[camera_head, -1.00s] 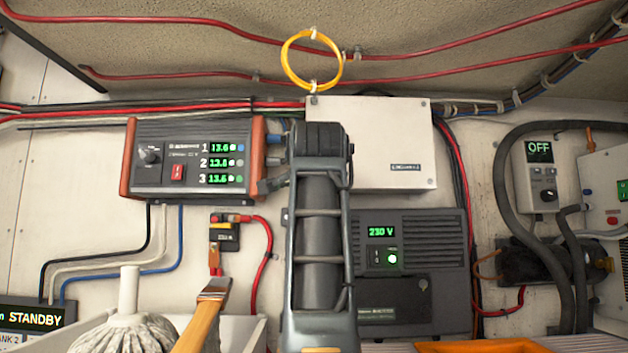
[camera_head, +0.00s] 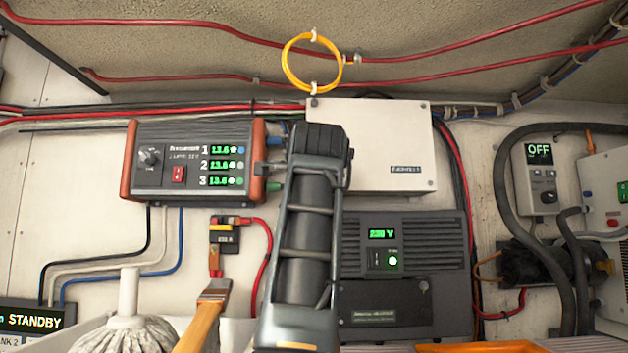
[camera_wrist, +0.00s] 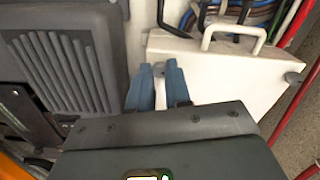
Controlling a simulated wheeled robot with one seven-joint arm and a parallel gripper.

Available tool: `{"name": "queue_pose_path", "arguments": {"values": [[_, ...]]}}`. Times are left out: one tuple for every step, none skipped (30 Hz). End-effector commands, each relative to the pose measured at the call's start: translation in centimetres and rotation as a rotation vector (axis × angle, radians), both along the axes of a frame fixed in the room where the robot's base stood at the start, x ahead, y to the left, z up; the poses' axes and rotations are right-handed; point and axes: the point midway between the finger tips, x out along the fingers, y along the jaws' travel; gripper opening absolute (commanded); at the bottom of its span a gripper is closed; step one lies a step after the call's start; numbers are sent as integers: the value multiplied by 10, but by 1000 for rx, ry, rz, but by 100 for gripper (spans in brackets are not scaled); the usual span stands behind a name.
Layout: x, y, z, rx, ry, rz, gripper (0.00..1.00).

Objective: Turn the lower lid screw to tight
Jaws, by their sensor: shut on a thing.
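The white box (camera_head: 385,140) with a flat lid hangs on the wall, its left part behind my arm. It also shows in the wrist view (camera_wrist: 215,75), turned on its side. A small lid screw (camera_wrist: 293,78) shows at its far edge there. My gripper (camera_wrist: 159,70), with blue fingers, is at the box's lower edge, by the dark inverter. The fingers are close together, with a little pale material between them. They are shut on the lower lid screw, which they mostly hide. In the head view my own arm hides the gripper's fingertips.
The dark inverter (camera_head: 440,255) sits just below the box. A charger (camera_head: 190,160) with orange-red sides is at left, and cables run between it and the box. A yellow loop (camera_head: 312,62) hangs above. A mop (camera_head: 125,330) and a brush (camera_head: 205,315) stand low at left.

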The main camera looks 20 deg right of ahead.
Motion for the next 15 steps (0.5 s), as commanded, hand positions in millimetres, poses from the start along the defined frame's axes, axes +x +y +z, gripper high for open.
{"name": "queue_pose_path", "arguments": {"values": [[0,-1,0,1,0,-2,0],[0,-1,0,1,0,-2,0],[0,-1,0,1,0,-2,0],[0,-1,0,1,0,-2,0],[0,-1,0,1,0,-2,0],[0,-1,0,1,1,-2,21],[0,-2,0,0,1,-2,24],[0,-1,0,0,1,-2,27],[0,-1,0,0,0,-2,31],[0,-1,0,0,1,-1,34],[0,-1,0,0,1,-1,36],[0,-1,0,0,1,-1,40],[0,-1,0,0,1,-1,43],[0,-1,0,0,1,-1,44],[0,-1,0,0,1,-1,44]]}}
